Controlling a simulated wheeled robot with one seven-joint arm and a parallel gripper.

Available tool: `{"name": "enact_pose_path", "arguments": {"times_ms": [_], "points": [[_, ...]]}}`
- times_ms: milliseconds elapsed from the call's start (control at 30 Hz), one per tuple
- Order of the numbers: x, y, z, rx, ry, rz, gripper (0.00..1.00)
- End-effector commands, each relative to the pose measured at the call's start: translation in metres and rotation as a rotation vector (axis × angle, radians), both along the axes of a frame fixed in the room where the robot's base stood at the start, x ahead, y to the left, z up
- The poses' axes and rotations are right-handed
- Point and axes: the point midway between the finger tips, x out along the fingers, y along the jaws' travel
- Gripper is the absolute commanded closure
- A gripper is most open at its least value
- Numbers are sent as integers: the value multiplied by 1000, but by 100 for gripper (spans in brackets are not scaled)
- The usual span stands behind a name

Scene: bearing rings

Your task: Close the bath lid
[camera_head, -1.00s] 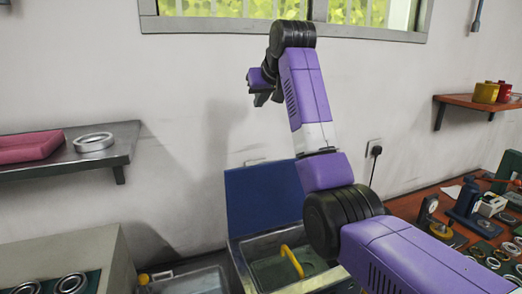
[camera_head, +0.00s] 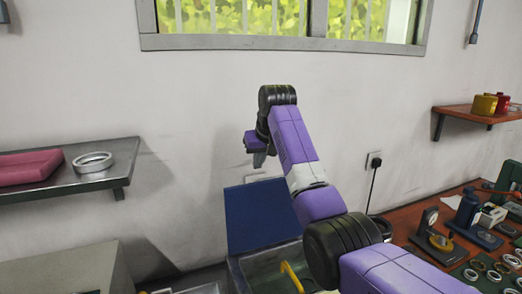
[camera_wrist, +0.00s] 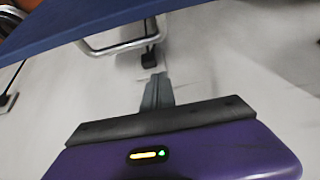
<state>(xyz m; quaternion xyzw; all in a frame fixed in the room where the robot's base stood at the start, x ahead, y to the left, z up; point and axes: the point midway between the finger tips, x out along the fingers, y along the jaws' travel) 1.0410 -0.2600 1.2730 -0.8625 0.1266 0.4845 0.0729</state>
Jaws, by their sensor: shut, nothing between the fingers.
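The bath lid (camera_head: 262,215) is a blue panel standing open and upright at the back of the bath. The bath (camera_head: 262,268) is a grey metal basin with a yellow handle (camera_head: 291,276) inside, partly hidden by my arm. My gripper (camera_head: 259,160) is above the lid near the wall, pointing down, its fingers together and empty. In the wrist view, my gripper's fingers (camera_wrist: 158,84) are closed, with the lid's blue edge (camera_wrist: 75,25) across the top and a metal bar handle (camera_wrist: 120,45) beside it. The fingers look apart from the lid.
A wall shelf (camera_head: 120,178) with a red tray (camera_head: 30,166) and a metal ring (camera_head: 93,162) is at the left. A workbench (camera_head: 410,225) with tools and several rings is at the right. A plug and cable (camera_head: 374,180) are on the wall.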

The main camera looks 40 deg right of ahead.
Motion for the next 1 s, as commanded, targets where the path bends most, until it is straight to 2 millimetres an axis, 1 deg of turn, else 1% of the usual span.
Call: {"name": "enact_pose_path", "arguments": {"times_ms": [67,100,400,600,1000], "points": [[5,-1,-9,1,4,0,100],[3,-1,-10,1,2,0,100],[-20,6,-14,0,1,0,100],[-31,9,-17,0,1,0,100],[-33,10,-18,0,0,0,100]]}}
